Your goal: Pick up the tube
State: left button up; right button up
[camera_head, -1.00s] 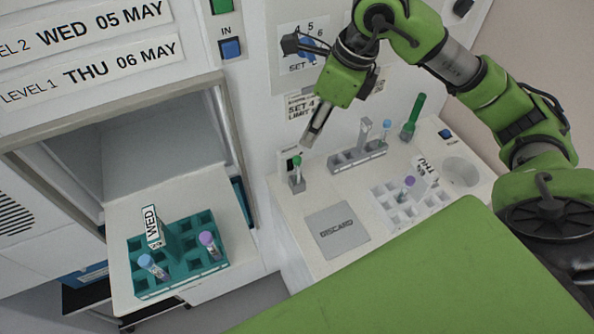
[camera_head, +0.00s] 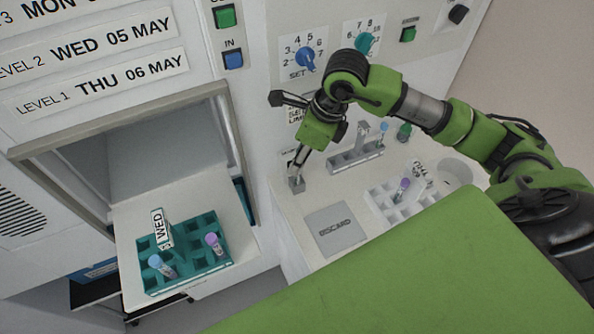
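My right gripper (camera_head: 297,162) points down at the small single grey holder (camera_head: 297,186) on the white counter. The green-capped tube that stood in this holder is now hidden behind the gripper's fingers. The fingers look close together, but I cannot tell whether they hold the tube. Other tubes show: a blue-capped one (camera_head: 383,128) in the grey rack (camera_head: 343,163), a purple-capped one (camera_head: 404,185) in the white rack (camera_head: 385,204), and a blue-capped (camera_head: 156,262) and a purple-capped one (camera_head: 213,240) in the teal rack (camera_head: 190,285). My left gripper is out of view.
The grey DISCARD plate (camera_head: 337,229) lies flat on the counter in front of the holder. A white cup (camera_head: 456,172) is at the right. The wall panel with dials (camera_head: 305,58) stands close behind my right gripper. The teal rack sits on a pulled-out shelf.

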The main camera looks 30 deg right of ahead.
grip_shut()
jog(key=shift+r, duration=0.1)
jog(key=shift+r+b, duration=0.55)
jog(key=shift+b, duration=0.1)
notch_tip(320, 180, up, 2)
jog(key=shift+s+a+r+b, duration=0.1)
jog(key=shift+a+b, duration=0.05)
jog(key=shift+b, duration=0.5)
jog(key=s+a+r+b, duration=0.3)
jog(key=s+a+r, duration=0.5)
jog(key=s, duration=0.3)
jog(key=shift+r, duration=0.8)
jog(key=shift+f, duration=0.1)
